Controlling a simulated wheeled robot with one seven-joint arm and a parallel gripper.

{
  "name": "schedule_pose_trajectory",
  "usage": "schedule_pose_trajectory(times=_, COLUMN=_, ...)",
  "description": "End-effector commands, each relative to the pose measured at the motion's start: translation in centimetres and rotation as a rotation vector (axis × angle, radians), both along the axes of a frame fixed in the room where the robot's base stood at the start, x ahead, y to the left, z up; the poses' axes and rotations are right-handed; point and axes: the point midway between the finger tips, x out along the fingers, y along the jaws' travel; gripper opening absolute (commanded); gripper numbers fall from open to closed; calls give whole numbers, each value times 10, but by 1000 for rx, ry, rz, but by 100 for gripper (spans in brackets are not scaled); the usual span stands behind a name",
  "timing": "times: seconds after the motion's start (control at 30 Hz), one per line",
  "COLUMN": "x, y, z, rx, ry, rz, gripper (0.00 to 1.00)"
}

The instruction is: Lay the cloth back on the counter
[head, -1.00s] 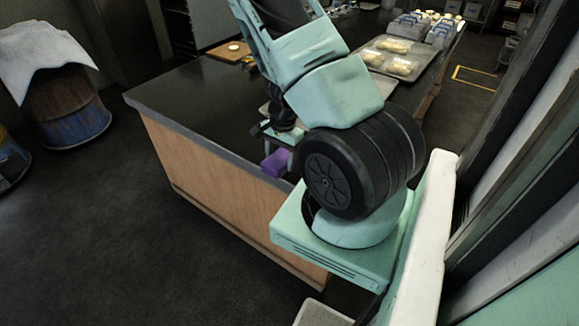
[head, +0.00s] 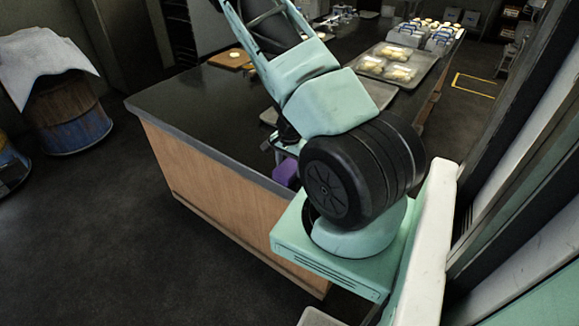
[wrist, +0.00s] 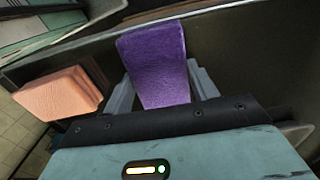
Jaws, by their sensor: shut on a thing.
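The purple cloth (head: 285,173) hangs at the near edge of the dark-topped counter (head: 190,100) in the head view, partly hidden by my arm. In the wrist view the cloth (wrist: 157,62) stands out between the two fingers of my gripper (wrist: 160,85). My gripper is shut on it. In the head view my gripper (head: 283,150) is mostly hidden behind my arm. I cannot tell whether the cloth touches the counter.
Trays with clear packs (head: 398,68) lie farther back on the counter, near a wooden board (head: 230,58). The counter's near left top is bare. A barrel (head: 68,110) with a white cover stands at left. A peach block-like thing (wrist: 58,92) shows in the wrist view.

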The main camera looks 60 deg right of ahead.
Motion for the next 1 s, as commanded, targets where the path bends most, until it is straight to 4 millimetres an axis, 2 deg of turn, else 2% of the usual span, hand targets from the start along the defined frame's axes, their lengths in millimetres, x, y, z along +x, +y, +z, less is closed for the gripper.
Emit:
schedule_pose_trajectory(times=0.23, x=0, y=0, z=-3, rx=-1, ry=-1, rz=1, gripper=40)
schedule_pose_trajectory(times=0.27, x=0, y=0, z=-3, rx=-1, ry=-1, rz=1, gripper=63)
schedule_pose_trajectory(times=0.3, x=0, y=0, z=-3, rx=-1, ry=-1, rz=1, gripper=74)
schedule_pose_trajectory(times=0.33, x=0, y=0, z=-3, rx=0, ry=-1, rz=1, gripper=80)
schedule_pose_trajectory(times=0.67, x=1, y=0, z=0, rx=-1, ry=-2, rz=0, gripper=80)
schedule_pose_trajectory(times=0.77, x=1, y=-1, z=10, rx=-1, ry=-4, rz=1, gripper=80)
schedule_pose_trajectory(times=1.0, x=2, y=-1, z=59, rx=-3, ry=-6, rz=2, gripper=80)
